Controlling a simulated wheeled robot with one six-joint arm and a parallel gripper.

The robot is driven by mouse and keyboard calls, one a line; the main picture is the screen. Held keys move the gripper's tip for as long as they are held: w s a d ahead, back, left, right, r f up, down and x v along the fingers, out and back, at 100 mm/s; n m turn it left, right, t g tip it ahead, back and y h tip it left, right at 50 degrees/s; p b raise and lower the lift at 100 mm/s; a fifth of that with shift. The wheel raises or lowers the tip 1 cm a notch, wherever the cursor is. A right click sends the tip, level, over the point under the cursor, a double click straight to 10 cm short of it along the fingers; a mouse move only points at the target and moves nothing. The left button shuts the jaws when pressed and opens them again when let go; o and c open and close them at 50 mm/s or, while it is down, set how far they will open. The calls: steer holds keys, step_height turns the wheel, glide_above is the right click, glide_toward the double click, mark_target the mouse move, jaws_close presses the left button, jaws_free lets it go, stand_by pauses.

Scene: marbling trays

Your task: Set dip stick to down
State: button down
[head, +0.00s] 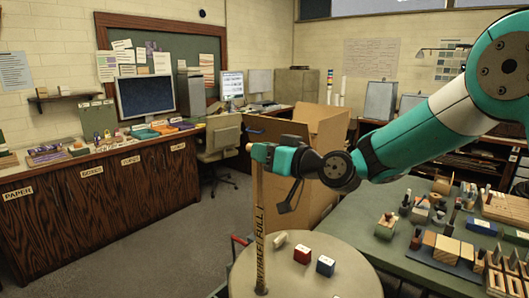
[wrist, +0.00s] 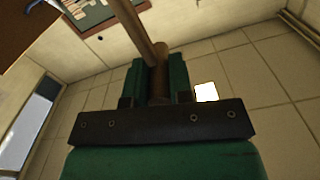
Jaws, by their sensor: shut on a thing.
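The dip stick (head: 260,225) is a pale wooden rod with dark lettering along it, including FULL. It stands upright in the head view, with its foot at a small dark round base on the round table (head: 345,270). My gripper (head: 262,152), teal with dark parts, is shut on the top end of the stick. In the wrist view, the brown stick (wrist: 138,28) sits between the two green fingers of my gripper (wrist: 160,80) and runs up out of the picture. The part of the stick behind the fingers is hidden.
A green table (head: 370,215) with many small tools is at right. A cardboard box (head: 310,135) stands behind. Floor is open at left.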

step_height(320, 180, down, 25)
steer(key=b, duration=2.6)
steer(key=shift+r, duration=0.15)
steer(key=c, duration=1)
jaws_free()
steer(key=shift+d, duration=0.1)
steer(key=shift+b+v, duration=2.3)
steer(key=shift+v, duration=6.4)
